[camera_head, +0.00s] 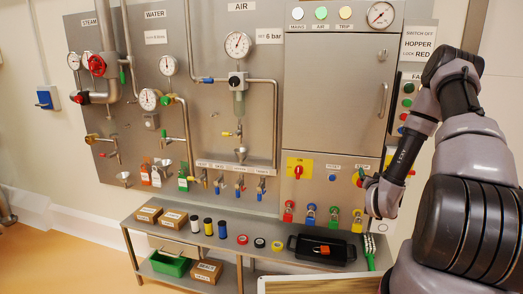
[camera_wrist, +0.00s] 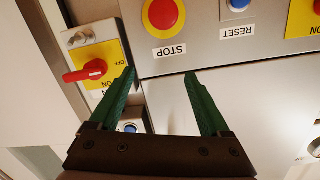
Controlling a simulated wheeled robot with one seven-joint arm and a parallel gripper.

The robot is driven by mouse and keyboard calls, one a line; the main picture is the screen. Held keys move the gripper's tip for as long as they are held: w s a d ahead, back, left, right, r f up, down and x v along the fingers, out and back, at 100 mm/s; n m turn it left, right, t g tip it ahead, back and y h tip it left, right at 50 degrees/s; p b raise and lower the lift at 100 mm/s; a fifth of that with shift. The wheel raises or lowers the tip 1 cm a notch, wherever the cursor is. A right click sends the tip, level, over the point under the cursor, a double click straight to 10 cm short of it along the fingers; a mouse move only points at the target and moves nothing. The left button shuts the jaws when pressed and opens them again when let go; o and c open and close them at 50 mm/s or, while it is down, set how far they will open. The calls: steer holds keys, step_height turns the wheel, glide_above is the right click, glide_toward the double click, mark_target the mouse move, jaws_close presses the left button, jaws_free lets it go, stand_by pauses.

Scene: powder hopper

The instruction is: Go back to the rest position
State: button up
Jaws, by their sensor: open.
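My gripper (camera_wrist: 160,73) shows in the wrist view with its two green fingers spread apart and nothing between them. It is in front of a grey panel. A red STOP button on yellow (camera_wrist: 162,14) and a blue RESET button (camera_wrist: 238,4) lie beyond the fingertips, with their labels upside down. A red-handled switch on a yellow plate (camera_wrist: 92,72) is left of the left finger. In the head view my arm reaches in from the right, its wrist end near the cabinet's lower right; the fingers are mostly hidden there.
A hopper cabinet (camera_head: 330,100) stands behind, with a red-yellow switch (camera_head: 298,168) and several hanging padlocks below it. Pipes and gauges fill the wall left. Floor is clear at left.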

step_height(320, 180, up, 14)
steer(key=w+a+g+y, duration=0.1)
steer(key=w+a+g, duration=0.1)
steer(key=s+a+r+n+g+y, duration=0.1)
steer(key=s+a+r, duration=0.2)
steer(key=r, duration=0.2)
steer(key=s+a+r+g+y, duration=0.1)
steer(key=s+a+r, duration=0.15)
steer(key=r, duration=0.25)
steer(key=s+a+r+g+y, duration=0.1)
steer(key=s+a+r, duration=0.2)
steer(key=s, duration=0.6)
steer(key=s+a+r+n+g+y, duration=0.1)
steer(key=s+a+r, duration=0.3)
steer(key=s, duration=0.5)
steer(key=s+a+r+g+y, duration=0.2)
steer(key=s+a+r, duration=0.1)
steer(key=s, duration=0.6)
steer(key=shift+s+a+r+n+g, duration=0.2)
steer(key=shift+a+n+g, duration=0.15)
steer(key=shift+n+g, duration=0.05)
